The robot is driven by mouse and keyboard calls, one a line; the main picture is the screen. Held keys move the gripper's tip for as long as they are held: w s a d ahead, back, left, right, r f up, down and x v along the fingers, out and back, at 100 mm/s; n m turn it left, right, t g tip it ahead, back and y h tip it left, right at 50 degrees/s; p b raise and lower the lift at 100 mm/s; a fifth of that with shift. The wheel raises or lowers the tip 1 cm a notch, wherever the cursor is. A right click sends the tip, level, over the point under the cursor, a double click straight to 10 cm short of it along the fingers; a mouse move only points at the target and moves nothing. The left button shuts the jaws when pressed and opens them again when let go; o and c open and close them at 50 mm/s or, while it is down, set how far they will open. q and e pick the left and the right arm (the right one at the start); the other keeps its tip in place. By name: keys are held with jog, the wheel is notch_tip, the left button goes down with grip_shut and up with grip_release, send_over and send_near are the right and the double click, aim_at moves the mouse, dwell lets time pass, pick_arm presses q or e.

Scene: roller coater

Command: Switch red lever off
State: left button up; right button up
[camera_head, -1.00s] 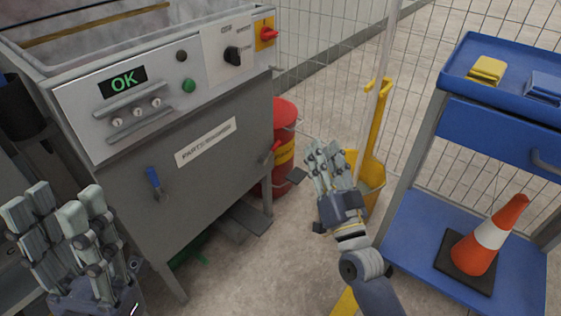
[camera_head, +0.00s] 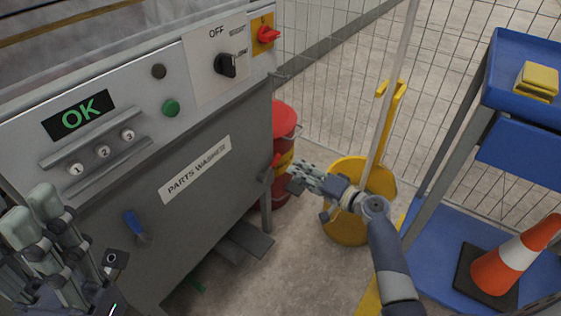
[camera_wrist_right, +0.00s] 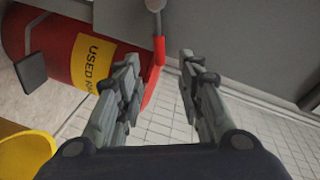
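The red lever (camera_wrist_right: 154,75) hangs from a grey pivot on the side of the grey parts washer (camera_head: 185,215). In the head view the lever (camera_head: 276,160) is small and partly hidden against the red barrel. My right gripper (camera_head: 293,178) is beside the washer's right side, its fingers pointing at the lever. In the right wrist view the gripper (camera_wrist_right: 160,62) is open, with the lever in the gap, nearer the left finger. I cannot tell if they touch. My left gripper (camera_head: 32,208) is open and empty in front of the washer's left part.
A red barrel (camera_head: 284,118) with a yellow label stands behind the lever. A yellow mop bucket (camera_head: 345,228) is close to my right arm. A blue cart (camera_head: 430,250) with an orange cone (camera_head: 510,258) stands at right. A red switch (camera_head: 268,34) sits on the washer's yellow panel.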

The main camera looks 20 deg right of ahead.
aim_at(272, 166)
jog(key=b+x, duration=0.2)
jog(key=x, duration=0.6)
jog(key=shift+d+f, duration=0.1)
grip_shut()
